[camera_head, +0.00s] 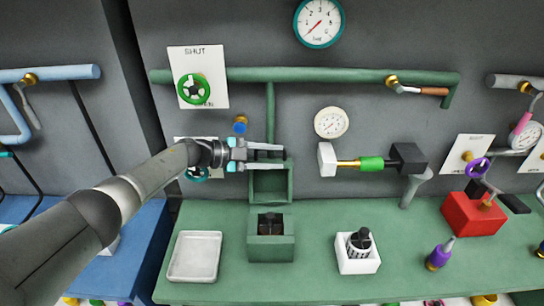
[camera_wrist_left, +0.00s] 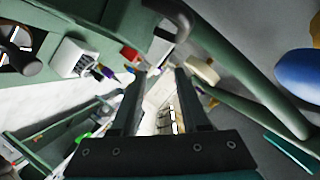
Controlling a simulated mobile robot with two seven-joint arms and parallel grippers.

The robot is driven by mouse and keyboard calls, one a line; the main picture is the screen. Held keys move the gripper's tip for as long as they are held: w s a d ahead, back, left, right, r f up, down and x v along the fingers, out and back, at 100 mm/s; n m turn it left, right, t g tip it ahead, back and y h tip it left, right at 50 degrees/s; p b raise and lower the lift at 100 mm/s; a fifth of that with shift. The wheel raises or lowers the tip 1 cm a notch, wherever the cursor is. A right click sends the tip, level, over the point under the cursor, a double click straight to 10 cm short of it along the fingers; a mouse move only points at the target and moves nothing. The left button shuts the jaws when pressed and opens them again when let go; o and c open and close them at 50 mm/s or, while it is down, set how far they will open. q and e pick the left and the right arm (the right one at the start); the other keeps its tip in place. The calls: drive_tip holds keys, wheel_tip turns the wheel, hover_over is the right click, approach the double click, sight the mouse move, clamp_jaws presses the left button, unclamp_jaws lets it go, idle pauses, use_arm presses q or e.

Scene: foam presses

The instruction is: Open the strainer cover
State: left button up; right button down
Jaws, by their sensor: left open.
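A green box (camera_head: 271,250), which I take for the strainer, stands on the green bench with a dark part inside its top opening. A square green panel with a raised rim (camera_head: 290,183), apparently its cover, stands upright at the back of the box. My left gripper (camera_head: 278,151) reaches in from the left, at the panel's top edge in the head view. I cannot tell whether it touches the panel. In the left wrist view its two dark fingers (camera_wrist_left: 160,80) are apart with nothing held between them. My right gripper is not in view.
A green pipe (camera_head: 320,75) with a green handwheel (camera_head: 194,89) runs along the wall above. A pale tray (camera_head: 195,257) lies left of the box, and a white holder (camera_head: 357,262) stands right. A red block (camera_head: 473,214) sits farther right.

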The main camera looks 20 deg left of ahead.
use_arm(q)
drive_tip(key=shift+s+a, duration=0.1)
drive_tip(key=shift+a, duration=0.05)
drive_tip(key=v, duration=1.5)
drive_tip(key=shift+b, duration=0.4)
